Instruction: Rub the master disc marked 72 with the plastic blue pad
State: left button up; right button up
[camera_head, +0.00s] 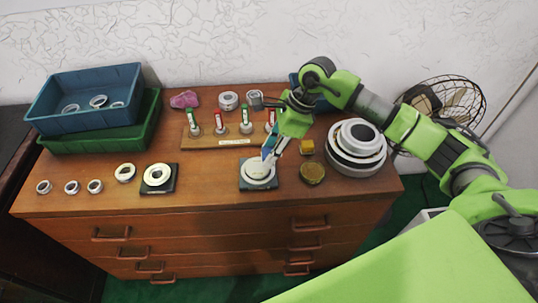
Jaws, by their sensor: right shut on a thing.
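My right gripper (272,152) points down from the right and is shut on a small blue thing, which looks like the blue pad (266,156). The gripper hides much of it. Right below it a pale round disc (257,174) sits on a dark blue-grey square plate (246,184). The pad is at the disc's upper right edge; I cannot tell whether it touches. A second, cream disc with a dark centre (157,174) lies on a black plate to the left. No number is readable on either disc. My left gripper is not in view.
A wooden rack (190,142) with several tagged pegs stands behind the disc. Blue and green trays (95,142) and several small rings (72,187) are at left.

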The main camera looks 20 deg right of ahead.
jog(key=shift+r+p, duration=0.35)
jog(key=shift+r, duration=0.6)
jog(key=shift+p+v, duration=0.35)
jog(key=shift+v, duration=0.4)
jog(key=shift+a+r, duration=0.25)
jog(key=shift+r, duration=0.25)
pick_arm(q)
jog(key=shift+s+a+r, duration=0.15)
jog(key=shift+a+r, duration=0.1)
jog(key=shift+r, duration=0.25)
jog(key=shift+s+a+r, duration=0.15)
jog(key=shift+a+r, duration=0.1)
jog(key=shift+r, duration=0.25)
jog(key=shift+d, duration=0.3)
pick_arm(e)
jog(key=shift+w+d, duration=0.1)
